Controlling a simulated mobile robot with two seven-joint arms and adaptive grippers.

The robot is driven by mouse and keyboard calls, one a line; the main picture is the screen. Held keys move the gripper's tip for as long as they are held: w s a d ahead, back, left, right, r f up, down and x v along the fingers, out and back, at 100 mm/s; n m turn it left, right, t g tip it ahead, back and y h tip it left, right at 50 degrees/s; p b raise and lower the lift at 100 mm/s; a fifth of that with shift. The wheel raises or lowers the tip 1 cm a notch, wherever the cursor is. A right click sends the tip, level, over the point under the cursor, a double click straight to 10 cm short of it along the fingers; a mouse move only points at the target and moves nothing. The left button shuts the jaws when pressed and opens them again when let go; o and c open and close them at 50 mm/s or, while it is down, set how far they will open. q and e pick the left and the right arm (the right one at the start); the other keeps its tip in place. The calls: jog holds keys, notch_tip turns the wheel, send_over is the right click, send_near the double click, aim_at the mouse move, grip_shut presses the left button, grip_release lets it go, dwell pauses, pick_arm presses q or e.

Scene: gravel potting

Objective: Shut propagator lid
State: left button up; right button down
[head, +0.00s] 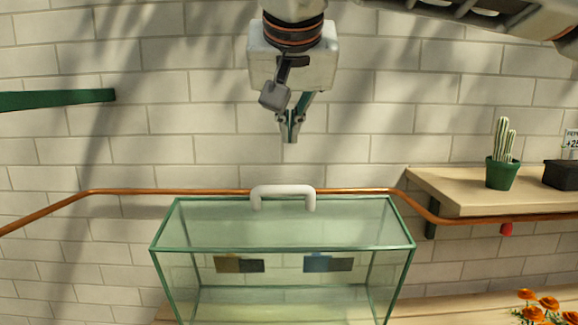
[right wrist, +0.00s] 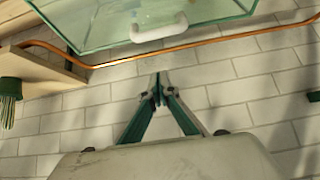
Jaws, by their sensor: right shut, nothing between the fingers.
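The propagator (head: 160,275) is a clear glass box with green edges, standing on a wooden surface. Its glass lid (head: 235,222) appears to lie flat across the top, but I cannot tell whether it is fully seated. A white handle (head: 283,191) sits at the lid's far edge; it also shows in the right wrist view (right wrist: 158,30). My right gripper (head: 289,138) points down above and behind the handle, apart from it. Its fingers are together and empty, also in the right wrist view (right wrist: 158,86). My left gripper is not in view.
A copper pipe (head: 130,191) runs along the white brick wall behind the box. A wooden shelf (head: 445,195) at right holds a potted cactus (head: 502,172) and a dark pot (head: 562,175). Orange flowers (head: 540,305) stand front right. A green bar (head: 55,99) juts in at left.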

jog(key=b, duration=0.2)
send_over(289, 207)
jog(key=w, duration=0.3)
jog(key=f, duration=0.7)
jog(key=shift+s+f, duration=0.15)
jog(key=shift+s, duration=0.1)
jog(key=shift+s+f, duration=0.25)
jog(key=shift+s+f+b, duration=0.15)
jog(key=shift+s+b, duration=0.05)
jog(key=shift+s, duration=0.3)
jog(key=shift+s+f+b, duration=0.15)
jog(key=shift+s+b, duration=0.05)
jog(key=shift+s, duration=0.3)
jog(key=shift+s+f, duration=0.15)
jog(key=shift+s, duration=0.35)
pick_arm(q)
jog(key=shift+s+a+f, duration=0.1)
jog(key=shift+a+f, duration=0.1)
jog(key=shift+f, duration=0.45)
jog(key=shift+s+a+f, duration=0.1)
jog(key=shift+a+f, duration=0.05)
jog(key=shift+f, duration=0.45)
pick_arm(e)
jog(key=shift+d, duration=0.1)
